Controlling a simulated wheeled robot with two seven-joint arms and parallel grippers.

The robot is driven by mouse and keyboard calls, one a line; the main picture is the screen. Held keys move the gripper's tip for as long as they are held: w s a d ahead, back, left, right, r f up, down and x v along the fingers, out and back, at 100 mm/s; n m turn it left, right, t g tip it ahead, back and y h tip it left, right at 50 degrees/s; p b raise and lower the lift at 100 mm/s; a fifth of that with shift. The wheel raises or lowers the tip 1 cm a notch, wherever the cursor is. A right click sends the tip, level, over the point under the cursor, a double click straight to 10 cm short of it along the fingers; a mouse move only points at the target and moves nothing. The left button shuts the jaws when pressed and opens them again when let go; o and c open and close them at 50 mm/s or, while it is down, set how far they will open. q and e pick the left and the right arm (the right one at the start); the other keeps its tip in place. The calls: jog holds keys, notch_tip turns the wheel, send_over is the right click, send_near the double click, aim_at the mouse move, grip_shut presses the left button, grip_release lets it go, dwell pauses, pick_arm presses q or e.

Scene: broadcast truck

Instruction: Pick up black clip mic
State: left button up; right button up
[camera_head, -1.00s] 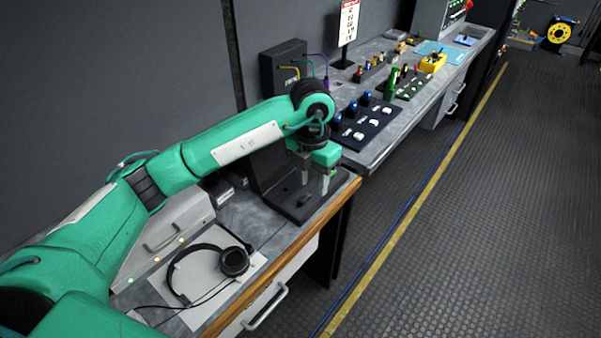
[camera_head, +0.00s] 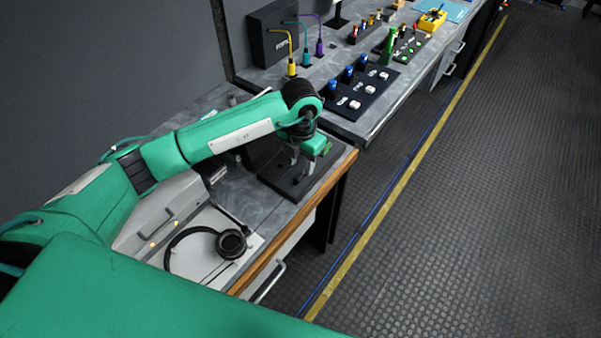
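A black tray (camera_head: 272,178) lies on the near desk by its right end. A small dark shape (camera_head: 295,182) on the tray, under my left gripper, may be the black clip mic; black on black, it is hard to make out. My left gripper (camera_head: 302,165) points down just above the tray. Its two grey fingers stand apart with nothing visible between them. The green wrist hides part of the tray. My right gripper is not in view.
Headphones (camera_head: 231,244) lie on a white sheet on the desk, left of the tray. Beyond stands a grey bench with a dark button panel (camera_head: 362,91), coloured plugs (camera_head: 291,66) and a yellow device (camera_head: 432,20). The floor at right is clear.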

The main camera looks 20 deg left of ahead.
aim_at(300, 174)
pick_arm(q)
notch_tip(300, 174, down, 4)
jog(key=shift+w+a+r+p, duration=0.15)
jog(key=shift+p, duration=0.55)
jog(key=shift+f, duration=0.3)
jog(key=shift+c, duration=0.7)
jog(key=c, duration=0.7)
grip_shut()
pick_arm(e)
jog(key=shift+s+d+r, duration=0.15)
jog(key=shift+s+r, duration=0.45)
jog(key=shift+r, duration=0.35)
